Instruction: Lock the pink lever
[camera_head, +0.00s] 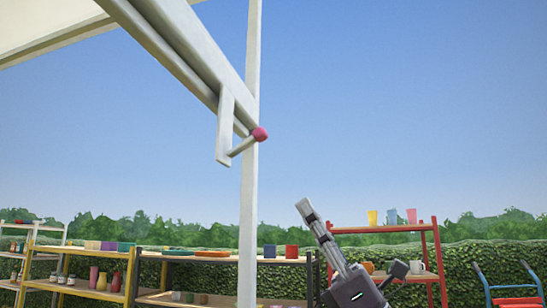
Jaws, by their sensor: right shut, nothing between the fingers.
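The pink lever (260,134) is a pink knob on a short grey bar. The bar joins a flat grey bracket (224,130) that hangs from the slanted canopy beam. The knob shows in front of the white upright post. My right gripper (304,208) points up and to the left, below and to the right of the knob and well apart from it. Its fingers are shut with nothing between them. My left gripper is not in view.
A white canopy (45,25) slants overhead at the upper left. A white post (248,210) stands left of my gripper. Behind are a yellow shelf (78,250), a red shelf (385,229) with cups, and a hedge. Open sky lies between gripper and knob.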

